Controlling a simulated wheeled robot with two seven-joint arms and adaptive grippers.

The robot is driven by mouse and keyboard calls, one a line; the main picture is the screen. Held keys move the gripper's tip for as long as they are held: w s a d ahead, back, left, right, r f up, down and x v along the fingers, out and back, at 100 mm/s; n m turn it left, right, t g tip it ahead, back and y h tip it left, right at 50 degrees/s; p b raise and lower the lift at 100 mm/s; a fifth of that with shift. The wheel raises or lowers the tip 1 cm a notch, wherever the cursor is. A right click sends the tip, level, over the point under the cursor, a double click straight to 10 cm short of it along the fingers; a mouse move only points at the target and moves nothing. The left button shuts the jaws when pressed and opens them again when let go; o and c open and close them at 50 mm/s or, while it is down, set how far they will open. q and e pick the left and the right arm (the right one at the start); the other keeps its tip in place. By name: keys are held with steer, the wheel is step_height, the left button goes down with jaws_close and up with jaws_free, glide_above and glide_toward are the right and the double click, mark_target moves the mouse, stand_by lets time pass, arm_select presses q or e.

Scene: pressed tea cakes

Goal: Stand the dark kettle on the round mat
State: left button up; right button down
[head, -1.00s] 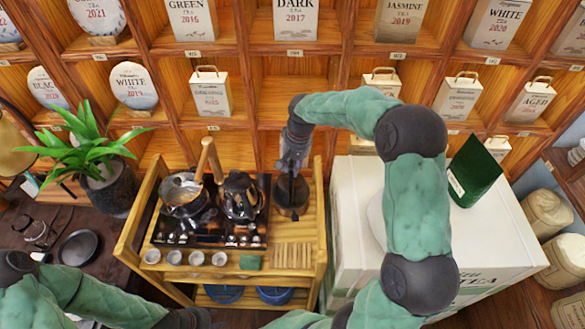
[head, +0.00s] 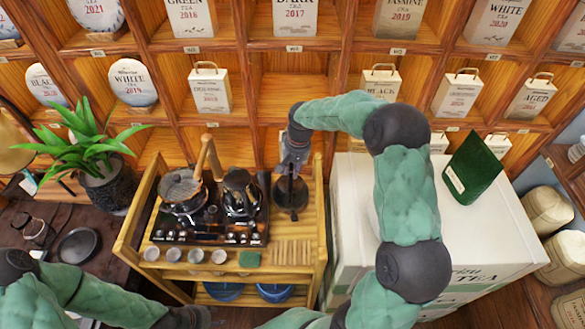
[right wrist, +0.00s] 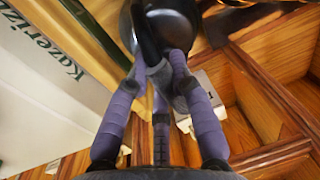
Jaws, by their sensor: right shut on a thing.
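The dark kettle (head: 291,197) is at the right end of the wooden tea cart in the head view. My right gripper (head: 291,166) is over it, coming down from above. In the right wrist view the fingers (right wrist: 160,75) are closed round the kettle's dark handle, with its round body (right wrist: 168,28) beyond. I cannot tell whether the kettle's base touches the cart. I cannot make out a round mat; one under the kettle would be hidden. My left gripper (head: 188,318) is at the bottom edge of the head view, its fingers unclear.
Small cups (head: 197,256) line the cart's front. A white crate (head: 345,225) stands close on the right. Shelves (head: 290,98) rise behind.

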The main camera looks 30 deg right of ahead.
steer(key=c, duration=1.1)
jaws_free()
step_height(320, 180, up, 12)
steer(key=d+p, duration=0.1)
steer(key=shift+s+d, duration=0.15)
steer(key=shift+s, duration=0.25)
